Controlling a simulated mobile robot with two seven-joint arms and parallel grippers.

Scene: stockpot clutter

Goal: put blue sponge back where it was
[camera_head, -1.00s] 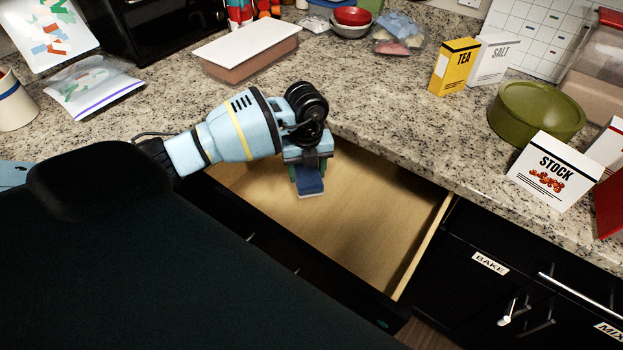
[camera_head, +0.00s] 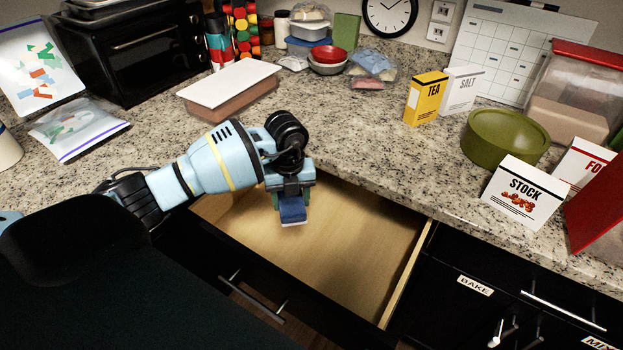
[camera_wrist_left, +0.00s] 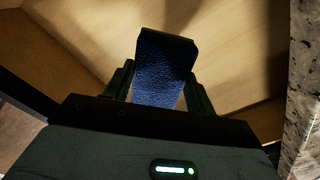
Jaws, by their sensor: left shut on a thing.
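The blue sponge (camera_head: 292,209) is held in my left gripper (camera_head: 290,200), with a pale strip along its lower end. In the left wrist view the blue sponge (camera_wrist_left: 165,68) sits between the two dark fingers (camera_wrist_left: 160,90), which are shut on it. It hangs over the open drawer (camera_head: 345,265), whose pale wooden bottom looks bare where I can see it. I cannot tell how far the sponge is above the drawer bottom. My right gripper is not in view.
The granite counter edge runs just behind the drawer. On the counter stand a stock box (camera_head: 524,192), a green pot (camera_head: 505,138), a yellow tea box (camera_head: 426,98) and a white-lidded container (camera_head: 228,83). A toaster oven (camera_head: 140,48) is at the back left.

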